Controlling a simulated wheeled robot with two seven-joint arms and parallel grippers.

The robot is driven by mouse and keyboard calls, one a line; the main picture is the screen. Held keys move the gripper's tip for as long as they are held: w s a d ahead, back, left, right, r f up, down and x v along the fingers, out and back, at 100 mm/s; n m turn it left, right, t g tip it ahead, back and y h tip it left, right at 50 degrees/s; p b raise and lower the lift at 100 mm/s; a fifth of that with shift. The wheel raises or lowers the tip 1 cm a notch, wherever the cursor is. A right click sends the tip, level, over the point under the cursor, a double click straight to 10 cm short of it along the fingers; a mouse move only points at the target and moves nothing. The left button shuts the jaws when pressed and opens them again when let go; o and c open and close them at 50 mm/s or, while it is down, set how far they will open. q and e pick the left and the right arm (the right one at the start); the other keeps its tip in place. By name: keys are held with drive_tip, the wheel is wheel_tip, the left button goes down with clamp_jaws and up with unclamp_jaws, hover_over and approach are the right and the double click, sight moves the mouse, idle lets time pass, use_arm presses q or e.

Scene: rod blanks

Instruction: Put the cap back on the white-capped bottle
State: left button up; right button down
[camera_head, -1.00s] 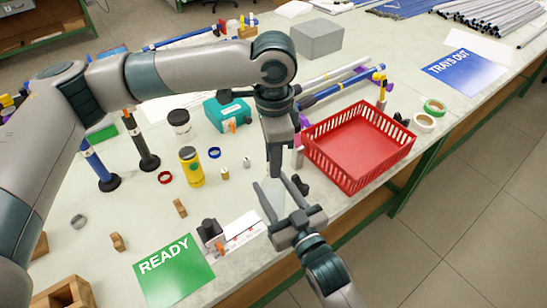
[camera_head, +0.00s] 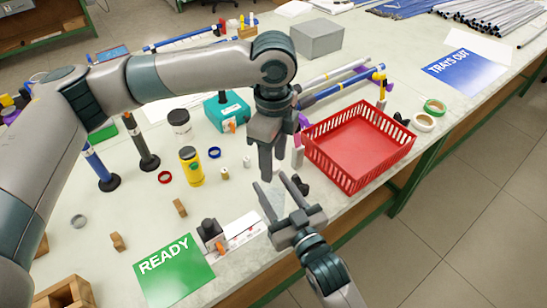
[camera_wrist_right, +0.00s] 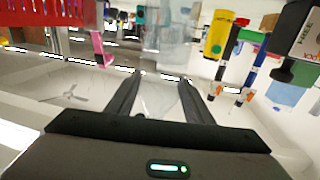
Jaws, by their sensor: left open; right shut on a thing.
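A pale, see-through bottle (camera_head: 270,203) is between the fingers of my right gripper (camera_wrist_right: 161,82), which is shut on it near the front table edge. In the right wrist view the clear bottle (camera_wrist_right: 163,55) stretches up from between the fingers, blurred. My left gripper (camera_head: 273,168) is open just above the bottle, fingers pointing down. I see no gap clearly between its fingertips and the bottle's top. A white cap is not clear in either view; the bottle's top is hidden or too pale to tell.
A red basket (camera_head: 317,157) stands close to the right of both grippers. A yellow bottle (camera_head: 191,168), a black-lidded jar (camera_head: 180,128) and small loose parts lie to the left. A green READY card (camera_head: 174,271) lies in front, beside a small black-topped device (camera_head: 210,232).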

use_arm(q)
wheel_tip(320, 180, up, 12)
idle(0.6)
use_arm(e)
drive_tip(key=c, duration=0.8)
unclamp_jaws()
use_arm(q)
wheel_tip(320, 180, down, 4)
drive_tip(key=b, duration=0.4)
drive_tip(key=shift+f, duration=0.2)
use_arm(e)
drive_tip(key=v, duration=1.7)
drive_tip(key=shift+s, duration=0.25)
drive_tip(key=shift+d, duration=0.1)
